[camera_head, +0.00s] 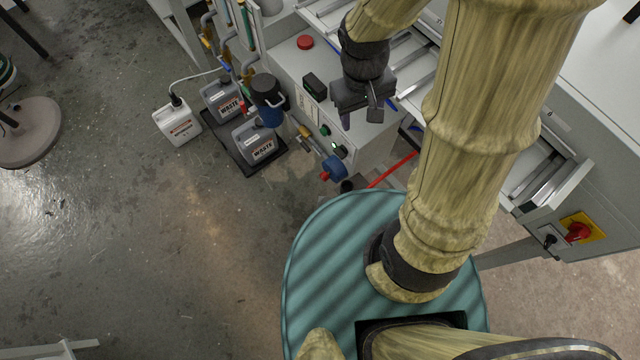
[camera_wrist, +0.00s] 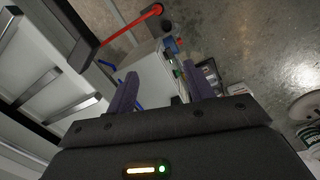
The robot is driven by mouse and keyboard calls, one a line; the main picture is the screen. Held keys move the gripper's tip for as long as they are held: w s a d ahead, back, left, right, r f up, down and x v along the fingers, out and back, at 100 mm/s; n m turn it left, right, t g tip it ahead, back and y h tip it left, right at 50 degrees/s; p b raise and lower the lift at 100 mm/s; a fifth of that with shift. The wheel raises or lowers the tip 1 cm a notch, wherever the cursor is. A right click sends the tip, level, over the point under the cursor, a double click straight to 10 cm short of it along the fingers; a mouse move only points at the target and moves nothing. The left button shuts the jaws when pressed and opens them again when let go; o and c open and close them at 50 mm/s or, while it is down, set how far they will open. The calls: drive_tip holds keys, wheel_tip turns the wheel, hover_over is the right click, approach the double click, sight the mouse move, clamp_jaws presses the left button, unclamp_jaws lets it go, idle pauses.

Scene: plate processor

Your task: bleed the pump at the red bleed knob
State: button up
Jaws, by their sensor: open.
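A small red knob (camera_head: 324,176) sits on the blue pump body (camera_head: 336,166) at the lower front of the grey cabinet. I take it for the bleed knob. In the wrist view the blue pump body (camera_wrist: 170,45) shows small near the top, with a bit of red (camera_wrist: 179,41) beside it. My gripper (camera_head: 360,118) is open and empty, above the cabinet's front edge and apart from the knob. In the wrist view, its two dark fingers (camera_wrist: 160,88) stand apart with the grey cabinet side between them.
Waste canisters (camera_head: 258,140) stand in a black tray (camera_head: 250,171) left of the cabinet (camera_head: 370,145). A white jug (camera_head: 178,122) stands beside them. A red bar (camera_head: 392,170) slants right of the pump. A red button (camera_head: 305,42) is on the cabinet top. The left floor is mostly clear.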

sight(322, 178)
drive_tip(key=s+a+f+n+t+h+b, duration=0.1)
drive_tip(key=a+f+n+t+h+b, duration=0.2)
drive_tip(key=a+f+n+b, duration=0.3)
drive_tip(key=s+a+f+n+t+h+b, duration=0.1)
drive_tip(key=a+f+n+t+h+b, duration=0.2)
drive_tip(key=f+b, duration=1.3)
drive_tip(key=s+a+f+n+t+h+b, duration=0.2)
drive_tip(key=a+f+n+h+b, duration=0.6)
drive_tip(key=f, duration=1.7)
drive_tip(key=a+n+t+b, duration=0.2)
drive_tip(key=a+b, duration=0.2)
drive_tip(key=a, duration=0.1)
drive_tip(key=shift+a+f+n, duration=0.15)
drive_tip(key=shift+f+n, duration=0.15)
drive_tip(key=shift+f, duration=0.1)
drive_tip(key=shift+w, duration=0.1)
drive_tip(key=shift+t, duration=0.3)
drive_tip(key=b+x, duration=0.5)
drive_tip(key=x, duration=1.1)
drive_tip(key=shift+d+f, duration=0.25)
drive_tip(key=shift+d, duration=0.1)
drive_tip(key=shift+w+d+r, duration=0.1)
drive_tip(key=shift+w+d, duration=0.1)
drive_tip(key=shift+d, duration=0.1)
